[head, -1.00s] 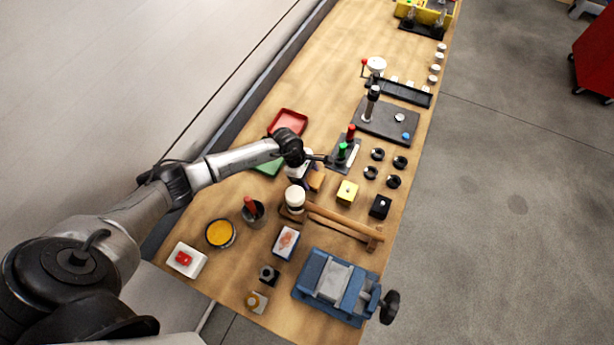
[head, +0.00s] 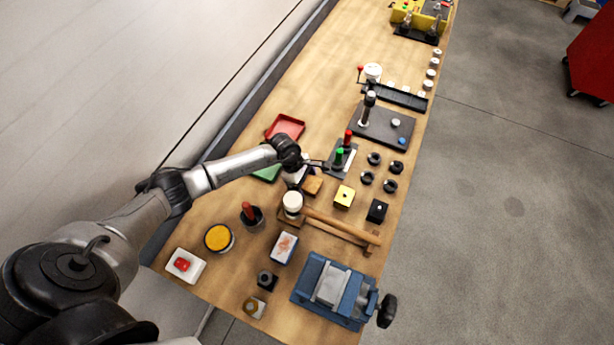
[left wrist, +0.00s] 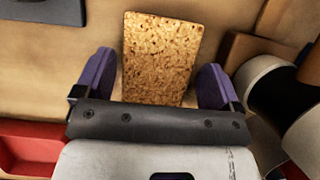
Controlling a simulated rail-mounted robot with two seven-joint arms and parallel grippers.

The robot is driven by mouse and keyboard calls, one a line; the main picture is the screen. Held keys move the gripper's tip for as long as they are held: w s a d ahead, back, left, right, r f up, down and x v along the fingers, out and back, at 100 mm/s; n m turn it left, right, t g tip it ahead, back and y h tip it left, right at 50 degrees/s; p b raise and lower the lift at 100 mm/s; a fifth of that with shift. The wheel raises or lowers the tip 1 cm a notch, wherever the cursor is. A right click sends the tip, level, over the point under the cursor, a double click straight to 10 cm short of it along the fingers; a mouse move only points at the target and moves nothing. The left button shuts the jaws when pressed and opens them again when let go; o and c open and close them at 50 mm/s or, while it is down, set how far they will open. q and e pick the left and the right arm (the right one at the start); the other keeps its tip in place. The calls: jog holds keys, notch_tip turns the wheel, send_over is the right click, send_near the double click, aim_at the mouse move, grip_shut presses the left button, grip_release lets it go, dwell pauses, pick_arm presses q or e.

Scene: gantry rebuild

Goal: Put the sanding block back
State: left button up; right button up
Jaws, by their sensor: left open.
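The sanding block looks like a tan cork-textured block (head: 312,186). In the head view it lies on the bench between the hammer's pale head and the dark rack. In the left wrist view the block (left wrist: 160,50) shows large, ahead of my left gripper (left wrist: 158,66). The gripper's two purple fingers are apart, one on each side of the block's near end, with small gaps visible. My left gripper (head: 302,178) is low beside the block in the head view, its fingertips hard to make out. My right gripper is in neither view.
A hammer (head: 340,224) lies just in front of the block. A yellow block (head: 344,196) and several black rings are to the right.

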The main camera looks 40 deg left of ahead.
pick_arm(q)
jog(key=v, duration=0.7)
jog(key=shift+a, duration=0.1)
jog(key=shift+w, duration=0.1)
jog(key=shift+r, duration=0.15)
